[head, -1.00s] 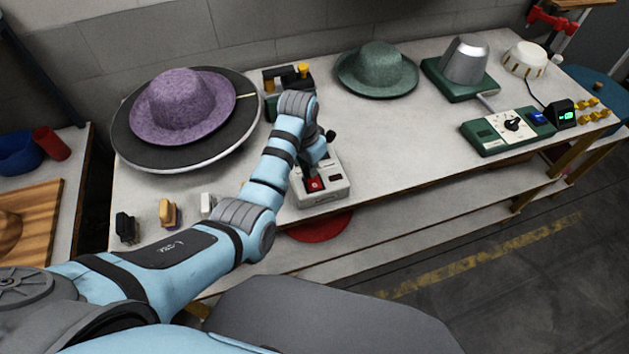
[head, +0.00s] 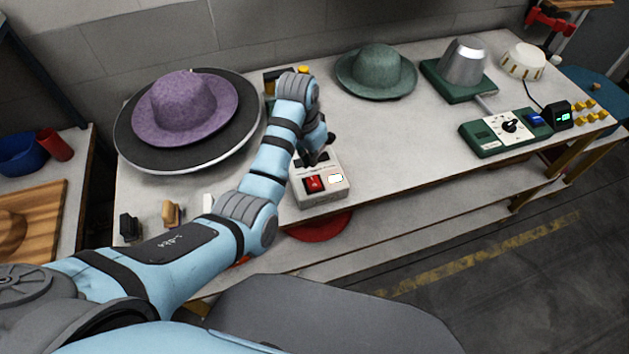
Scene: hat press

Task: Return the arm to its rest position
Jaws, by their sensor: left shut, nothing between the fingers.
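My left arm comes in from the lower left and reaches over the front of the white table. My left gripper (head: 318,154) is small and dark in the head view, shut and empty. It is over the back part of the white switch box (head: 325,196), partly hidden by my wrist. I cannot tell whether it touches the box. My right gripper is not in view.
A purple hat (head: 185,108) lies on a dark round disc (head: 140,155) left of my wrist. A green hat (head: 376,70), a metal cone on a green base (head: 462,62) and a green control panel (head: 505,130) stand to the right. The table between box and panel is clear.

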